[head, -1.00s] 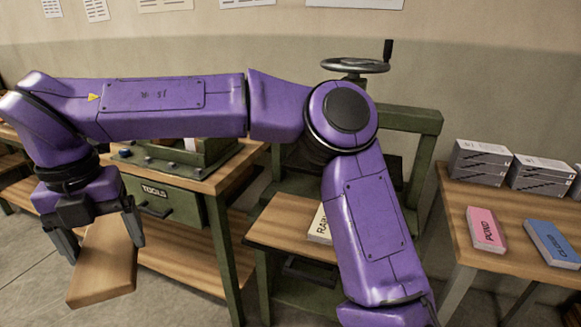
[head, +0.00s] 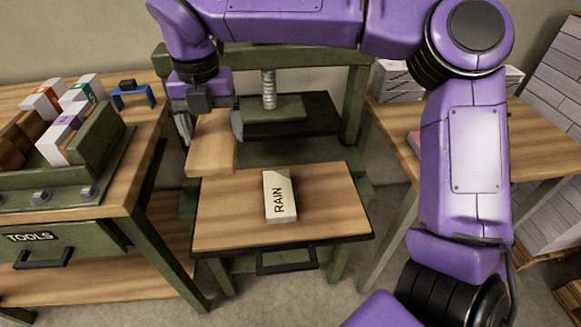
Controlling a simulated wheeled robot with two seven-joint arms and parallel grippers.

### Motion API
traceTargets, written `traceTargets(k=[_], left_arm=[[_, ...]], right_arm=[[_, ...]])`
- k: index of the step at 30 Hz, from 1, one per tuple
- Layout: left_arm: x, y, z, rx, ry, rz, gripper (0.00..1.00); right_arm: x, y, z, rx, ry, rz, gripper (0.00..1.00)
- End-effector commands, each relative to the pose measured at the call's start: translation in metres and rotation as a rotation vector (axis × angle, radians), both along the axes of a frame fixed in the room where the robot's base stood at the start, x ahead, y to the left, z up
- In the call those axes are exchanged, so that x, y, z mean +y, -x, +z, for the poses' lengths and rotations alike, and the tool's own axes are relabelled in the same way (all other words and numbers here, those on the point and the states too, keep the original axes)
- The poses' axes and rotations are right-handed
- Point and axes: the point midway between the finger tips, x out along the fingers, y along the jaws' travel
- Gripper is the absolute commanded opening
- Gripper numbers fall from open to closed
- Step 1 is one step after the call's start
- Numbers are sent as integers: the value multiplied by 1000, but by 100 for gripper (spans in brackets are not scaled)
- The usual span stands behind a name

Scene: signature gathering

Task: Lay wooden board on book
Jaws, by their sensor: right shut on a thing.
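The wooden board (head: 211,150) is a light brown slab held by my right gripper (head: 209,128). The gripper is shut on it, with one finger on each side. The board hangs above the back left part of a small wooden table, left of and behind the book in the picture. The book (head: 280,197) is cream-white, marked RAIN, and lies flat on the wooden table top (head: 330,205). Nothing lies on the book. My left gripper is not in view.
A green screw press (head: 268,90) stands behind the table. At left, a bench (head: 130,165) holds a green rack (head: 95,150) of books and a blue clamp-like thing (head: 132,97). At right, another table (head: 535,140) is partly hidden by my arm. The table top around the book is clear.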

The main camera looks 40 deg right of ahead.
Motion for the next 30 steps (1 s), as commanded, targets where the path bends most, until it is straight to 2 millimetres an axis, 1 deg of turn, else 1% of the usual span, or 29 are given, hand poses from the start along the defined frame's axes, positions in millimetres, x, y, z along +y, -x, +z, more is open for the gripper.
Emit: traceTargets(k=[1, 2, 3, 4, 5, 6, 7, 9, 11, 12, 13, 15, 18, 21, 23, 24, 26, 29, 30], left_arm=[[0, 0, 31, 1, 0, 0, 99], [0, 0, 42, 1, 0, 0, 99], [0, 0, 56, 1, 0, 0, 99], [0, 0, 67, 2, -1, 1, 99], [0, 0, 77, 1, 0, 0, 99], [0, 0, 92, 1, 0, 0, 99], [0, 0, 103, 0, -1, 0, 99], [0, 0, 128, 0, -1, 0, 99], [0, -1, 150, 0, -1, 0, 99], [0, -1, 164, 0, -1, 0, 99], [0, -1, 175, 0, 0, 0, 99], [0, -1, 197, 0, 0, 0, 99], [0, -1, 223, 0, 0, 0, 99], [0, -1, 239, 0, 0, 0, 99], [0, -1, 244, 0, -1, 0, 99], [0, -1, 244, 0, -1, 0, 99], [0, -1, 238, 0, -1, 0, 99], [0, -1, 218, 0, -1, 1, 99], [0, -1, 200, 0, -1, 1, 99]], right_arm=[[-23, -4, 16, 1, -3, -21, 48], [-38, -5, 16, 2, -4, -33, 48], [-59, -6, 14, 3, -5, -46, 48], [-75, -6, 13, 3, -5, -55, 48], [-91, -4, 11, 4, -7, -61, 48], [-110, -1, 8, 2, -7, -66, 48], [-125, 3, 5, 2, -8, -68, 48], [-153, 15, -1, 2, -10, -66, 48], [-173, 30, -8, 2, -10, -59, 48], [-183, 41, -12, 0, -11, -51, 48], [-190, 50, -16, 1, -11, -45, 48], [-198, 73, -25, 1, -10, -27, 48], [-200, 106, -35, 1, -9, -4, 48], [-194, 133, -44, 3, -7, 12, 48], [-190, 144, -48, 2, -6, 18, 48], [-188, 148, -51, 1, -3, 19, 48], [-185, 147, -60, 1, -3, 20, 48], [-174, 133, -77, 2, -3, 22, 48], [-170, 124, -88, -3, -1, 20, 48]])
